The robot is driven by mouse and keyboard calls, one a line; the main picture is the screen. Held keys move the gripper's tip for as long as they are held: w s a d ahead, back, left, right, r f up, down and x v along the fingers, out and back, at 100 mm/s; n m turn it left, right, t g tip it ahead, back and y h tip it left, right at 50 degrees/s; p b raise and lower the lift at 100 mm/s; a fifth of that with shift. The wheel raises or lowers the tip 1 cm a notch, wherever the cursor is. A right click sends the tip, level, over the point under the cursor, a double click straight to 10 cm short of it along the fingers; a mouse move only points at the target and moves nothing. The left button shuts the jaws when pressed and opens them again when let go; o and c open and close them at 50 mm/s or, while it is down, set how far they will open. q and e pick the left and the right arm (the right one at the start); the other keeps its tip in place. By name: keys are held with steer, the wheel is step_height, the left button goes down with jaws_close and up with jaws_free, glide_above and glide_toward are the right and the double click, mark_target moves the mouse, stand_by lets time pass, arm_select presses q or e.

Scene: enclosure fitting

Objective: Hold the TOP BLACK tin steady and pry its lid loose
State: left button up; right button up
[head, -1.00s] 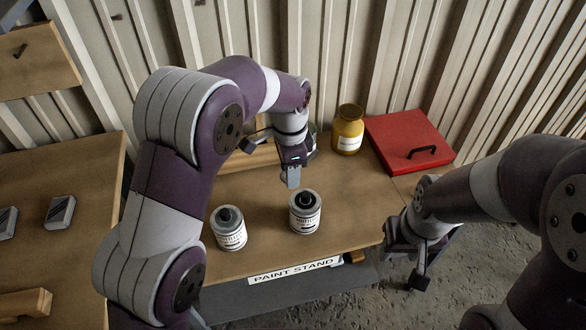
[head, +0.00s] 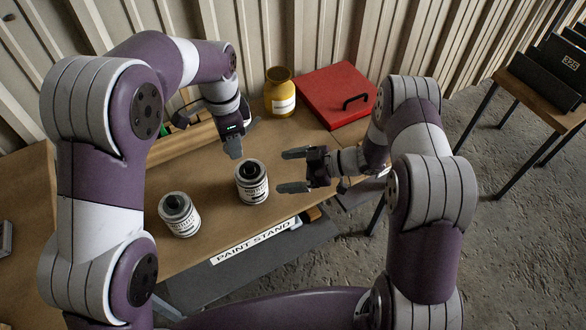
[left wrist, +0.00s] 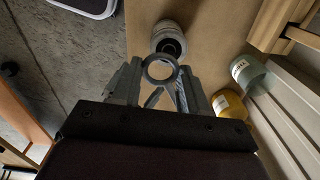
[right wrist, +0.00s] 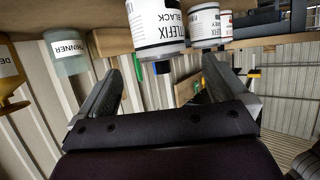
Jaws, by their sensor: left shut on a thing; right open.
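The black tin (head: 251,183), white-labelled with a dark lid, stands upright on the wooden stand. Its label reads "BLACK" in the right wrist view (right wrist: 157,24). My right gripper (head: 292,171) is open and empty, level with the tin just right of it, fingers pointing at it and apart from it. My left gripper (head: 233,148) is above and behind the tin. In the left wrist view it is shut on a grey tool with a ring end (left wrist: 160,70). The ring overlaps the view of the tin (left wrist: 170,38); I cannot tell whether it touches the lid.
A similar tin (head: 179,214), marked grey in the right wrist view (right wrist: 205,24), stands to the left. A yellow jar (head: 280,92) and a red case (head: 337,95) are at the back. The paint stand's (head: 215,240) front surface is bare. A pale thinner jar (right wrist: 66,52) is behind.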

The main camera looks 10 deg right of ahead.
mark_target(252, 176)
steer(key=x, duration=1.1)
steer(key=shift+w+a+f, duration=0.1)
steer(key=c, duration=1.3)
steer(key=shift+o, duration=0.2)
